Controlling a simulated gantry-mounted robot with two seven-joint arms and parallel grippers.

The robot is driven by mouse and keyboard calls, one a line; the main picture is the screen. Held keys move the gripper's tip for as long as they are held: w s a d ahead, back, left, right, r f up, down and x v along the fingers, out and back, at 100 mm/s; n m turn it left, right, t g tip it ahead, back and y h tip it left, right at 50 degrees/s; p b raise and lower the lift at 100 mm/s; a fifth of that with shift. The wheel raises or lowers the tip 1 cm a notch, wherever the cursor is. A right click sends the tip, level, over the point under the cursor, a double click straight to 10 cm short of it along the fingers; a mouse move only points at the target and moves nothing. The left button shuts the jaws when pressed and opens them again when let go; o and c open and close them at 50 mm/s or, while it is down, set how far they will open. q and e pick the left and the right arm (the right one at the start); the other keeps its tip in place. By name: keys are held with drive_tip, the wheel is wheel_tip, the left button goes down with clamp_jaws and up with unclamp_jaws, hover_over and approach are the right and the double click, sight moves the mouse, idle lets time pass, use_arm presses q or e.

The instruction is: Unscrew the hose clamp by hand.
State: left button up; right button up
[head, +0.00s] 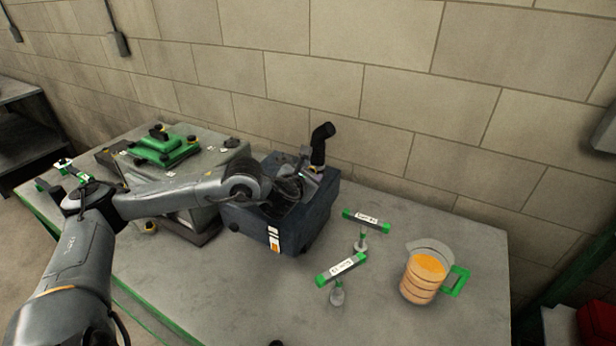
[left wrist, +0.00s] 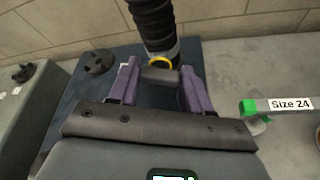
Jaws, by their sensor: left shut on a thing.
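A black corrugated hose (head: 321,143) stands up from the dark blue box-like engine part (head: 290,228) and also shows in the left wrist view (left wrist: 155,22). At its lower end is a hose clamp (left wrist: 160,76), a grey piece beside a yellow ring and a pale band. My left gripper (head: 308,172) is at the hose's foot, above the blue part. Its two purple fingers (left wrist: 159,70) are on either side of the grey clamp piece and shut on it. In the head view the clamp is mostly hidden by the gripper. My right gripper is not in view.
An orange jug (head: 424,277) with a green handle stands farther right. A grey block with green parts (head: 165,146) stands left.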

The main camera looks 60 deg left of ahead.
use_arm(q)
drive_tip(key=n+b, duration=0.1)
drive_tip(key=b, duration=0.1)
drive_tip(key=n+h+b, duration=0.1)
drive_tip(key=b, duration=0.1)
drive_tip(key=shift+a+f+t, duration=0.1)
drive_tip(key=shift+f+t, duration=0.15)
drive_tip(key=shift+t, duration=0.05)
drive_tip(key=shift+s+a+r+n+t+h+b, duration=0.1)
drive_tip(key=shift+n+t+h+b, duration=0.1)
drive_tip(key=shift+n+h+b, duration=0.3)
drive_tip(key=shift+s+a+r+n+t+h+b, duration=0.1)
drive_tip(key=shift+n+t+h+b, duration=0.15)
drive_tip(key=shift+n+b, duration=0.45)
drive_tip(key=o, duration=0.8)
drive_tip(key=shift+r, duration=0.1)
drive_tip(key=shift+d, duration=0.15)
drive_tip(key=p+v, duration=0.3)
drive_tip(key=v, duration=0.6)
drive_tip(key=shift+s+r, duration=0.15)
drive_tip(key=shift+r, duration=0.1)
drive_tip(key=shift+s+d+r, duration=0.15)
drive_tip(key=shift+s, duration=0.4)
